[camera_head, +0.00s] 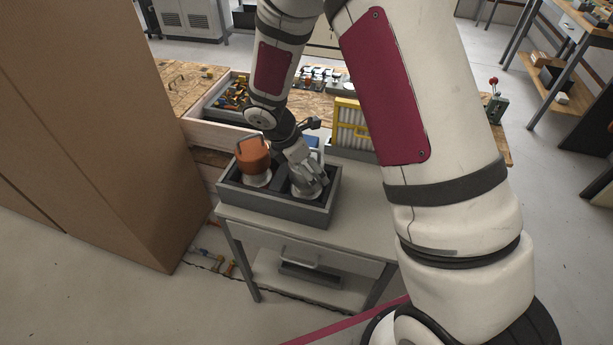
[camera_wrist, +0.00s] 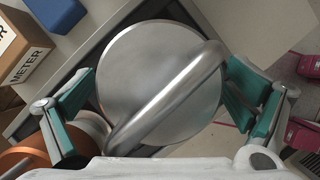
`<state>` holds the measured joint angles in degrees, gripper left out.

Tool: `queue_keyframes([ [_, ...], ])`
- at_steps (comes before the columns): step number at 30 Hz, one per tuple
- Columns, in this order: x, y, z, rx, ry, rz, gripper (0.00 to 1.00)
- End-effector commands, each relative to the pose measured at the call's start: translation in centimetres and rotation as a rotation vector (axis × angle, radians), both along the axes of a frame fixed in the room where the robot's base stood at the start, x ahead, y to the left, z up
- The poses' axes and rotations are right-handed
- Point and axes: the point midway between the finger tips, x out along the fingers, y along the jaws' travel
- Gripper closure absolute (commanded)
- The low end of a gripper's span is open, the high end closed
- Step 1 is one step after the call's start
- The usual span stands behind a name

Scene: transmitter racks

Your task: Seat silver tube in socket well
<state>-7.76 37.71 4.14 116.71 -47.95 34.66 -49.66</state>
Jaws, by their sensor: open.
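The silver tube shows in the wrist view (camera_wrist: 140,60) from above as a round metal top with a curved bar handle across it. In the head view, a pale part of it (camera_head: 306,194) shows low in the right side of a grey tray, mostly hidden by my gripper (camera_head: 314,174). My gripper is over the tube, and in the wrist view its teal-padded fingers (camera_wrist: 160,88) stand apart on either side of the round top. Whether the pads touch it cannot be told. I cannot make out a socket well in either view.
An orange-topped tube (camera_head: 253,156) stands in the left side of the grey tray (camera_head: 275,208), close to my gripper. The tray sits on a small table (camera_head: 362,200). A cardboard-brown cabinet (camera_head: 95,130) is at left; a yellow-framed rack (camera_head: 352,128) stands behind.

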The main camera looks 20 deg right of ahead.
Motion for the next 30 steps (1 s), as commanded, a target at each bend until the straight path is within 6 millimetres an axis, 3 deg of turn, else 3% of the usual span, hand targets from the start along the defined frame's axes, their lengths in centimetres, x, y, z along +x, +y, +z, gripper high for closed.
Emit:
queue_keyframes([
  [6, 0.1, 0.0, -0.1, 0.000, -0.002, 0.001, 0.03],
  [15, 0.0, 0.0, 0.0, 0.000, -0.002, 0.001, 0.71],
  [18, 0.2, 0.0, 0.1, 0.000, -0.005, 0.001, 0.87],
  [26, 0.2, 0.0, 0.4, 0.001, -0.007, 0.000, 0.87],
  [30, 0.3, 0.0, 1.6, 0.001, -0.009, 0.000, 0.88],
])
